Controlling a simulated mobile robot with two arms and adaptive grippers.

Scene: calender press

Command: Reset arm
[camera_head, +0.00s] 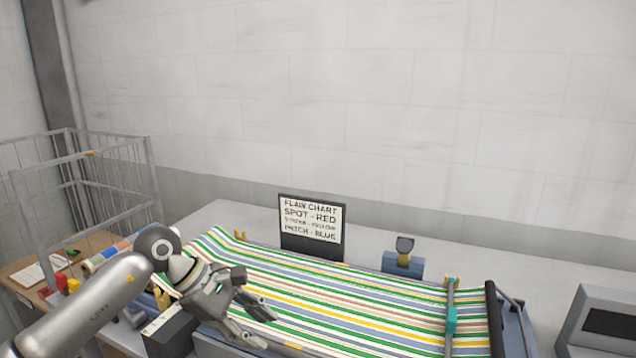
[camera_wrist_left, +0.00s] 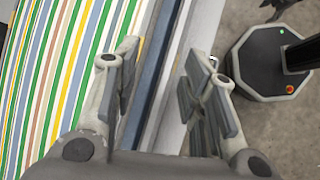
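My left arm comes in from the lower left of the head view. My left gripper (camera_head: 262,325) is over the front left part of the striped cloth (camera_head: 340,292), which lies on the press bed. In the left wrist view the gripper (camera_wrist_left: 165,95) has its two fingers well apart with nothing between them. Below it are the cloth's edge and the blue and pale front rail (camera_wrist_left: 160,75) of the press. Whether the fingers touch anything cannot be told. My right gripper is not in view.
A flaw chart sign (camera_head: 312,222) stands behind the cloth. A teal-clamped bar (camera_head: 450,318) and a dark roller (camera_head: 494,318) cross the right end. A wire cage (camera_head: 100,190) and a wooden table (camera_head: 30,290) with small coloured items stand at left. A grey box (camera_head: 600,322) is at right.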

